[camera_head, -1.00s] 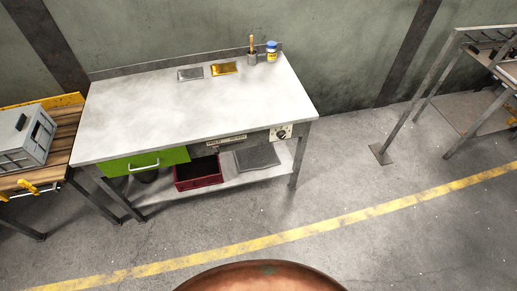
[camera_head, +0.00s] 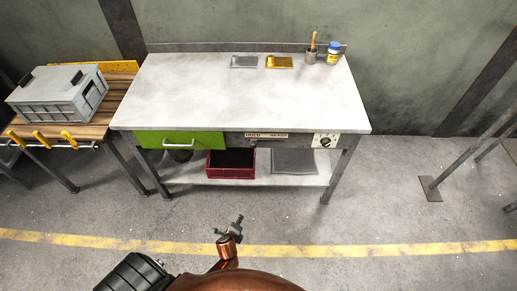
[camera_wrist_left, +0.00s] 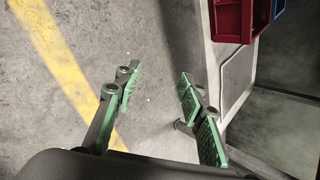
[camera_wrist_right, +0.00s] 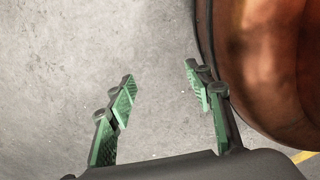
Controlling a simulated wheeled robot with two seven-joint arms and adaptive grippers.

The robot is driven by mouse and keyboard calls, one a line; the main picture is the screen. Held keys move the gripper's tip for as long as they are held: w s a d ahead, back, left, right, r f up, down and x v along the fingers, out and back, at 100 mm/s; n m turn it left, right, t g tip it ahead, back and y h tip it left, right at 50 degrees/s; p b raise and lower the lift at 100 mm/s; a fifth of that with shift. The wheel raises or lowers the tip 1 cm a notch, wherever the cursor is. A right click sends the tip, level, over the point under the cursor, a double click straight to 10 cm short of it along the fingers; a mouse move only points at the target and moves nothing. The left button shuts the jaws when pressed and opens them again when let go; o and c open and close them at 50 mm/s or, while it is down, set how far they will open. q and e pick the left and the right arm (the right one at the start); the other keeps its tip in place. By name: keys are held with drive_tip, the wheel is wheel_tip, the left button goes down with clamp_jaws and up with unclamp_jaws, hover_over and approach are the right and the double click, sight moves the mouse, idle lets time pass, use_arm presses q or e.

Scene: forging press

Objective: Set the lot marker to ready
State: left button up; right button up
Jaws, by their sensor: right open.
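A plate with small lettering (camera_head: 265,135) is on the workbench's front edge; it seems to start with "HOLD", and the rest is too small to read. A small dark piece under it may be the lot marker's slider, but I cannot tell its setting. To its right is a white panel with a black knob (camera_head: 325,141). My left gripper (camera_wrist_left: 158,82) is open and empty above the floor, with the bench's lower shelf to its right in its wrist view. My right gripper (camera_wrist_right: 160,78) is open and empty over bare floor, beside my copper-coloured body.
The workbench (camera_head: 240,95) carries a silver tray (camera_head: 244,62), a gold tray (camera_head: 279,62), a brush cup and a blue-lidded jar (camera_head: 334,53). Below are a green drawer (camera_head: 180,139) and a red bin (camera_head: 230,164). A grey crate (camera_head: 58,95) is at left. Floor before the bench is clear.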

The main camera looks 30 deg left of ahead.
use_arm(q)
drive_tip(key=w+a+r+m+t+y+b, duration=0.2)
drive_tip(key=w+r+m+t+y+b, duration=0.3)
drive_tip(key=w+r, duration=0.85)
drive_tip(key=m+t, duration=0.2)
drive_tip(key=m, duration=0.5)
approach(254, 147)
drive_tip(key=w+a+f, duration=0.1)
drive_tip(key=w+a, duration=0.1)
drive_tip(key=shift+y, duration=0.5)
drive_tip(key=x, duration=0.2)
drive_tip(key=b+x, duration=0.1)
drive_tip(key=x, duration=0.3)
drive_tip(key=shift+w+d+r+b, duration=0.15)
drive_tip(key=shift+w+r+b, duration=0.2)
drive_tip(key=shift+w, duration=0.25)
drive_tip(key=shift+w+a, duration=0.35)
drive_tip(key=shift+w, duration=0.05)
use_arm(e)
drive_tip(key=shift+g, duration=0.3)
drive_tip(key=w, duration=0.5)
drive_tip(key=shift+w+a+f, duration=0.2)
drive_tip(key=shift+w+a, duration=0.05)
drive_tip(key=shift+w, duration=0.05)
use_arm(q)
drive_tip(key=shift+c, duration=0.7)
clamp_jaws()
drive_tip(key=shift+d, duration=0.1)
